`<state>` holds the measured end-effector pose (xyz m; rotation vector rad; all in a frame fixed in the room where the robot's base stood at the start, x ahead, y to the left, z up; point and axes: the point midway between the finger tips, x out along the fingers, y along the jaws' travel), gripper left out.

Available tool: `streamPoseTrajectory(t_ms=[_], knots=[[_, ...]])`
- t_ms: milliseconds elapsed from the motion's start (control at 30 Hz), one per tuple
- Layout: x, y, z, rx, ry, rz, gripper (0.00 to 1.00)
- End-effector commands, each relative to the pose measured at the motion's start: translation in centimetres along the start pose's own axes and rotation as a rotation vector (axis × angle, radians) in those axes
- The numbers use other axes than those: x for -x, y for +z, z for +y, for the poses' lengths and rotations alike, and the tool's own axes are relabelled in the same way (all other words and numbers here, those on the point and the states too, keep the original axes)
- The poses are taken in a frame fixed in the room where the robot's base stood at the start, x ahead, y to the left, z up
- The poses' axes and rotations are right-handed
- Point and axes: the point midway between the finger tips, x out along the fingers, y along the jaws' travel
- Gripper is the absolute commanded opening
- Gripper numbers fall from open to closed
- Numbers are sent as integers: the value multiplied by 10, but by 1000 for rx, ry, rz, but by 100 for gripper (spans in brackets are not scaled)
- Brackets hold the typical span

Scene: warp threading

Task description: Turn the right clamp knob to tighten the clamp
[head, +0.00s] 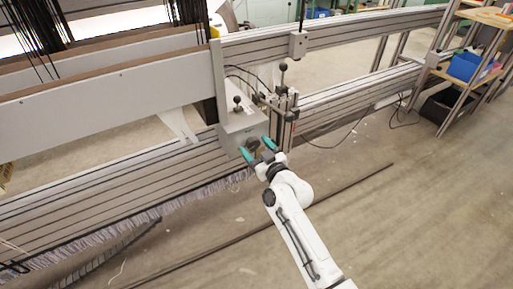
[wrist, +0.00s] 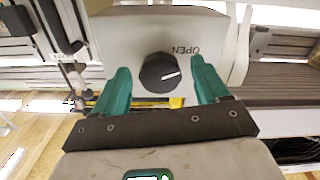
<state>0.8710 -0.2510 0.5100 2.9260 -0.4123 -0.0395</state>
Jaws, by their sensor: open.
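The dark round clamp knob (wrist: 158,73) sits on the front of a light grey clamp box (wrist: 215,40) in the wrist view. A white pointer line on the knob points right and slightly up. The word OPEN, upside down, is printed above and right of the knob. My gripper (wrist: 160,67) is open, with one teal finger on each side of the knob and gaps between fingers and knob. In the head view the clamp box (head: 240,122) is on the loom rail, and my gripper (head: 257,149) faces its front. The knob (head: 253,144) is partly visible between the fingers.
Grooved metal loom rails (head: 120,185) run across the head view. A metal bracket with a black-topped lever (head: 283,68) stands right of the box. Cables hang near it. A shelf with a blue bin (head: 465,66) is at far right. Floor at lower right is clear.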

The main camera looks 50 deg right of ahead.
Motion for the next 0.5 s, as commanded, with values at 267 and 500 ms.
streamPoseTrajectory(t_ms=[267,500], knots=[[0,0,0,0,0,0,64],[0,0,0,0,0,0,41]])
